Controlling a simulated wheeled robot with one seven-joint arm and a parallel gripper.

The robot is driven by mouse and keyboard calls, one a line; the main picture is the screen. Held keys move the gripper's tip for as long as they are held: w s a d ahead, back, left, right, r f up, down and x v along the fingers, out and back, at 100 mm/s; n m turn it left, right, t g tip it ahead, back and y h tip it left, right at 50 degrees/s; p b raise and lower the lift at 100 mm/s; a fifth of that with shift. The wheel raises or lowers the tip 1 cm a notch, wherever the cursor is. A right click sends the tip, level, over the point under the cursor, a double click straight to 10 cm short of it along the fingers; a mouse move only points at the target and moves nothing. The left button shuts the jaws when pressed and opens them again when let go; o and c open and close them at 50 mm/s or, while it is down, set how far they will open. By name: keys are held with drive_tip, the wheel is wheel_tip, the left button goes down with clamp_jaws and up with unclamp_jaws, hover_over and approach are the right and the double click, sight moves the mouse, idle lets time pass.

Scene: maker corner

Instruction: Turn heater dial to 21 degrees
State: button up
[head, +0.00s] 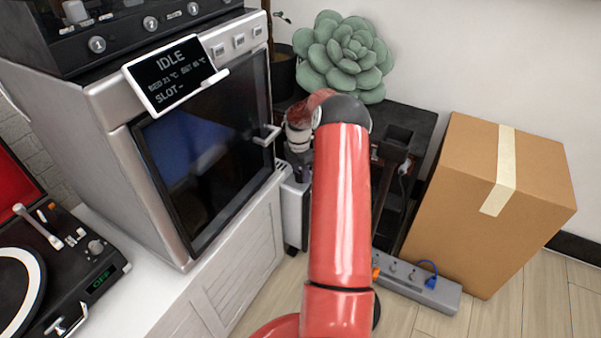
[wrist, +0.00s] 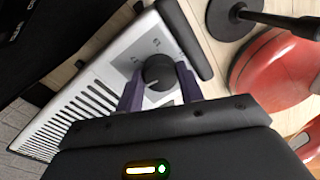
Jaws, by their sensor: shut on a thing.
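The heater (wrist: 85,95) is a pale unit with a row of dark slots, seen from above in the wrist view. In the head view, part of the heater (head: 294,218) shows beside the white cabinet, partly behind my arm. Its dark round dial (wrist: 158,69) sits on the panel, with a light pointer line. My gripper (wrist: 159,78) is shut on the dial, one purple-grey finger on each side. In the head view my gripper (head: 301,168) is small and mostly hidden behind my wrist.
The white cabinet (head: 235,275) bears a printer (head: 115,150) with a door handle close to my wrist. A dark stand (head: 415,125) holds a succulent (head: 345,55). A cardboard box (head: 475,210) and a power strip (head: 430,288) lie to the right on the floor.

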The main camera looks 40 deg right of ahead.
drive_tip(key=m, duration=0.4)
drive_tip(key=shift+m+b, duration=0.3)
drive_tip(key=m, duration=0.3)
drive_tip(key=shift+d+m+b, duration=0.1)
drive_tip(key=shift+m+b, duration=0.2)
drive_tip(key=m, duration=0.3)
drive_tip(key=shift+m+y+b, duration=0.3)
drive_tip(key=shift+b, duration=0.05)
drive_tip(key=m, duration=0.3)
drive_tip(key=shift+m+b, duration=0.3)
drive_tip(key=m, duration=0.3)
drive_tip(key=shift+s+m+t+b, duration=0.1)
drive_tip(key=shift+m+t+b, duration=0.2)
drive_tip(key=shift+m, duration=0.1)
drive_tip(key=m, duration=0.3)
drive_tip(key=shift+m, duration=0.3)
drive_tip(key=m, duration=0.3)
drive_tip(key=shift+m+t, duration=0.3)
drive_tip(key=shift+m, duration=1.9)
